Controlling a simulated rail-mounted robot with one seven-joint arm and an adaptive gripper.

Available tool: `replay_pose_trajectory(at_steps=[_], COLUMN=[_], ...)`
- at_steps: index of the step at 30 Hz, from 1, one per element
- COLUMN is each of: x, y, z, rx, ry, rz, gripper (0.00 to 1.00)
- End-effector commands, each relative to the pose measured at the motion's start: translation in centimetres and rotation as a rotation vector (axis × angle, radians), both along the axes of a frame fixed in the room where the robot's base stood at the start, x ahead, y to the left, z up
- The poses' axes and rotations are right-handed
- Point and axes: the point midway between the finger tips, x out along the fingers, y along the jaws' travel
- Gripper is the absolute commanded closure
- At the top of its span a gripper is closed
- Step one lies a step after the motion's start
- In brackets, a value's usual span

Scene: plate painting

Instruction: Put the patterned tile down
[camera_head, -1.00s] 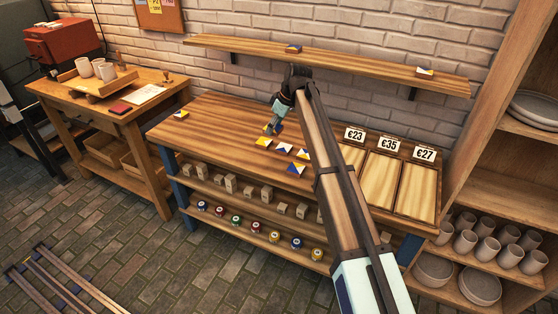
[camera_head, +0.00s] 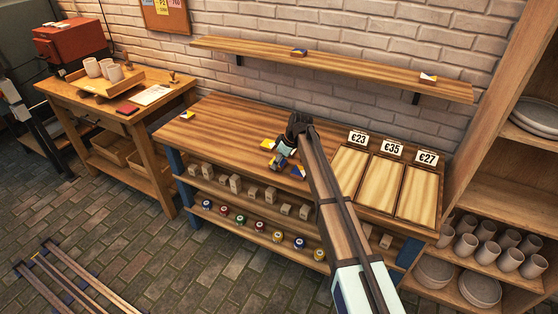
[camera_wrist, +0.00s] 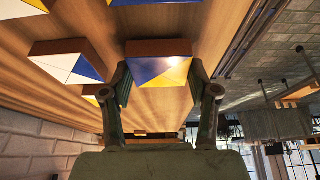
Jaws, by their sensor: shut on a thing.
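The patterned tile (camera_wrist: 160,75), blue, yellow and white on top with a brown edge, sits between my two fingers in the wrist view. My gripper (camera_head: 279,163) is shut on it, low over the front part of the wooden worktable (camera_head: 215,125). I cannot tell whether the tile touches the tabletop. A blue and white tile (camera_wrist: 70,65) lies beside it in the wrist view. My arm hides part of the table there.
Three price-marked trays (camera_head: 384,185) fill the table's right end. A lone tile (camera_head: 187,115) lies at its left end, with clear wood between. A wall shelf (camera_head: 350,68) above holds two tiles. Paint pots (camera_head: 240,220) and small blocks (camera_head: 235,184) stand on the lower shelves.

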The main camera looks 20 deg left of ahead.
Motion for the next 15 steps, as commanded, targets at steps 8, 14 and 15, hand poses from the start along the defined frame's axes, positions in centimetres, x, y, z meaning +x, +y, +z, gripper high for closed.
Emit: replay_pose_trajectory(at_steps=[8, 14, 15], x=[0.02, 0.01, 0.01], y=[0.02, 0.01, 0.01], z=[-0.50, -0.92, -0.84], rx=[0.001, 0.001, 0.001], ry=[-0.001, -0.001, -0.001], rz=[0.001, 0.001, 0.001], gripper=[0.79, 0.37, 0.23])
